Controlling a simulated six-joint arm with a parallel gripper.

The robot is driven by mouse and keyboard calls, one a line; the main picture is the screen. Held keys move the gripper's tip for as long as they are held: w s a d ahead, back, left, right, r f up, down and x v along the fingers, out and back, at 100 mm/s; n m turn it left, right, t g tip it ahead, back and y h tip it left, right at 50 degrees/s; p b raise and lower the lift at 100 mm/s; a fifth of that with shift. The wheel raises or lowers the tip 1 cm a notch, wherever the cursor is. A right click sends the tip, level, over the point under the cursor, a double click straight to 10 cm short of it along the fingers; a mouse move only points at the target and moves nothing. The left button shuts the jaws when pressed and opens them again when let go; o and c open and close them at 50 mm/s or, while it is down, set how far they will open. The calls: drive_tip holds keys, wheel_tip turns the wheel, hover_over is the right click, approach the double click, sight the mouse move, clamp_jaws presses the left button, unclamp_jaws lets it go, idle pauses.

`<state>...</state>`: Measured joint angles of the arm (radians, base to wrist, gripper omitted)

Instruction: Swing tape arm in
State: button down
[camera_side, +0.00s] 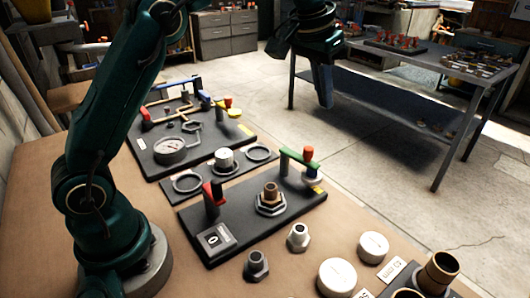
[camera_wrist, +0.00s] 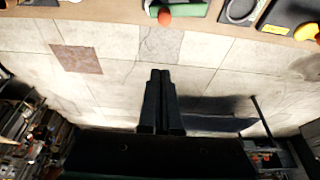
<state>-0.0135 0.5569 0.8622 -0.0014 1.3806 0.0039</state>
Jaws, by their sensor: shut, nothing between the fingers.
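A green arm (camera_side: 296,158) with an orange-red knob (camera_side: 308,153) stands on the near black board (camera_side: 245,232), at its far right end. A white roll-like part (camera_side: 312,174) sits beneath the knob; I cannot tell for sure that it is tape. The green arm (camera_wrist: 185,10) and knob (camera_wrist: 165,18) also show at the top edge of the wrist view. My gripper (camera_side: 325,103) hangs above the floor beyond the bench edge, apart from the green arm. In the wrist view its fingers (camera_wrist: 160,74) are shut and empty.
The near board also carries a brass fitting (camera_side: 270,190) and a red upright (camera_side: 213,196). A farther board (camera_side: 152,166) holds a gauge and a blue arm (camera_side: 193,89). Loose fittings and white caps lie in front. A grey table (camera_side: 450,66) stands beyond open floor.

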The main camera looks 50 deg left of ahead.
sight(313, 163)
drive_tip(key=shift+f, duration=0.1)
drive_tip(key=shift+s+f, duration=0.2)
drive_tip(key=shift+f, duration=2.15)
drive_tip(key=shift+s+f, duration=0.15)
drive_tip(key=shift+f, duration=2.2)
drive_tip(key=shift+s+d+m+h, duration=0.15)
drive_tip(key=shift+s+m+h, duration=0.2)
drive_tip(key=shift+m, duration=0.45)
drive_tip(key=s+m, duration=0.1)
drive_tip(key=s+m+h, duration=0.1)
drive_tip(key=m, duration=0.1)
drive_tip(key=shift+s+d+m+g, duration=0.1)
drive_tip(key=shift+d+m+g, duration=0.05)
drive_tip(key=shift+m+g, duration=0.15)
drive_tip(key=s+m, duration=0.1)
drive_tip(key=m, duration=0.1)
drive_tip(key=s+m+h, duration=0.1)
drive_tip(key=m, duration=0.1)
drive_tip(key=shift+s+a+g, duration=0.3)
drive_tip(key=shift+s+g, duration=0.05)
drive_tip(key=shift+g, duration=0.05)
drive_tip(key=shift+s+a, duration=0.1)
